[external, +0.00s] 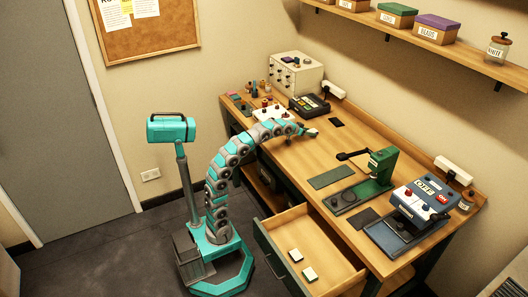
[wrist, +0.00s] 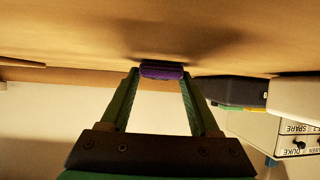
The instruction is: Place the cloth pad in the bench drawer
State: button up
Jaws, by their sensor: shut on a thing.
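My gripper (external: 313,133) is over the back middle of the bench in the external view. In the wrist view, my gripper (wrist: 162,74) is shut on a small purple pad (wrist: 162,68), which looks like the cloth pad. It is held between the fingertips, close to the wooden surface; I cannot tell whether it touches. In the external view the pad is too small to make out at my gripper. The bench drawer (external: 348,281) is pulled open at the front, well to the right of my gripper. Two small pale-topped blocks (external: 296,255) (external: 310,274) lie in it.
A dark square (external: 336,122) lies just beyond my gripper. A black device (external: 309,105) and a cream control box (external: 297,74) stand behind left. A green press (external: 378,172) and a blue-grey machine (external: 420,207) stand right. A green mat (external: 331,177) lies above the drawer.

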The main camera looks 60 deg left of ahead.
jog(key=o, duration=1.4)
jog(key=shift+f, duration=0.1)
jog(key=shift+s+r, duration=0.1)
jog(key=shift+r, duration=0.1)
jog(key=shift+o, duration=0.2)
jog(key=v, duration=1.1)
jog(key=shift+s+d+r, duration=0.1)
jog(key=shift+s+r, duration=0.15)
jog(key=shift+s, duration=0.1)
